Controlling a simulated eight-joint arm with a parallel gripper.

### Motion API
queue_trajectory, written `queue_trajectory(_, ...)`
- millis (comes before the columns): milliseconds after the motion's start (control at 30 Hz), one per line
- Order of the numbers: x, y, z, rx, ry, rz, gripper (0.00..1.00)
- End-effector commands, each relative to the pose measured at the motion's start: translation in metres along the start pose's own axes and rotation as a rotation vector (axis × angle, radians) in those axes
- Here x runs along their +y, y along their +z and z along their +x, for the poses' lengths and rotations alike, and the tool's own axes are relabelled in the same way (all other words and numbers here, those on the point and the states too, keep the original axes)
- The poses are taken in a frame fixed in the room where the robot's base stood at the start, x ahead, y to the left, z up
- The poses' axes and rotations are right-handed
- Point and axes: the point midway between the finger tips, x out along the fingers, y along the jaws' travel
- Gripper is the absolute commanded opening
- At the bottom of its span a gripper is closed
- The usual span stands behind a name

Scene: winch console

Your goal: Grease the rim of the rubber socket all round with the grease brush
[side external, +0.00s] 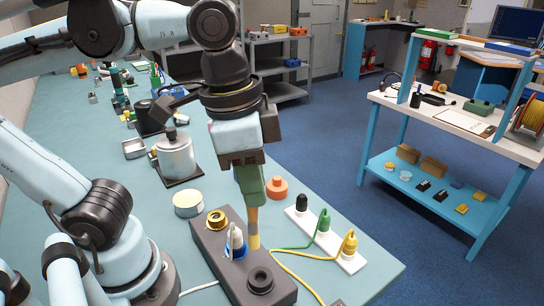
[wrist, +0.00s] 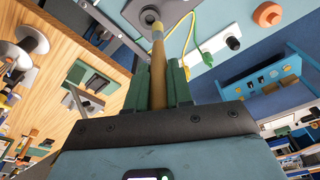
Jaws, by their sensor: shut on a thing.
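My gripper (side external: 251,188) is shut on the grease brush (side external: 253,222), which points straight down with its tip low over the dark winch console (side external: 217,262). The black rubber socket (side external: 260,281), a raised round ring, is at the console's near end. In the side view the brush tip is behind the socket, near the blue-collared socket. In the wrist view the brush (wrist: 158,70) runs up between the green fingers, and its yellowish tip shows just beside the socket (wrist: 149,16). I cannot tell whether the tip touches anything. No grease is discernible on the rim.
A grey plug (side external: 236,240) stands in the blue-collared socket, beside a yellow-ringed socket (side external: 215,219). A white strip (side external: 327,241) with black, green and yellow plugs lies to the right, with cables crossing toward the console. A round tin (side external: 187,204) and orange knob (side external: 276,188) stand behind.

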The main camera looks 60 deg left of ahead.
Motion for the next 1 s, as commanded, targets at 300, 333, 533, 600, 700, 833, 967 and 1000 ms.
queue_trajectory(300,0.003,0.004,0.017,0.008,0.005,0.01,0.0)
queue_trajectory(333,0.003,0.005,0.02,0.007,0.005,0.01,0.0)
queue_trajectory(533,0.003,0.007,0.036,0.007,0.004,0.009,0.0)
queue_trajectory(600,0.003,0.008,0.041,0.007,0.004,0.009,0.0)
queue_trajectory(700,0.003,0.009,0.045,0.007,0.004,0.009,0.0)
queue_trajectory(833,0.003,0.009,0.047,0.007,0.004,0.009,0.0)
queue_trajectory(967,0.003,0.009,0.047,0.006,0.004,0.009,0.0)
queue_trajectory(1000,0.003,0.009,0.047,0.006,0.004,0.009,0.0)
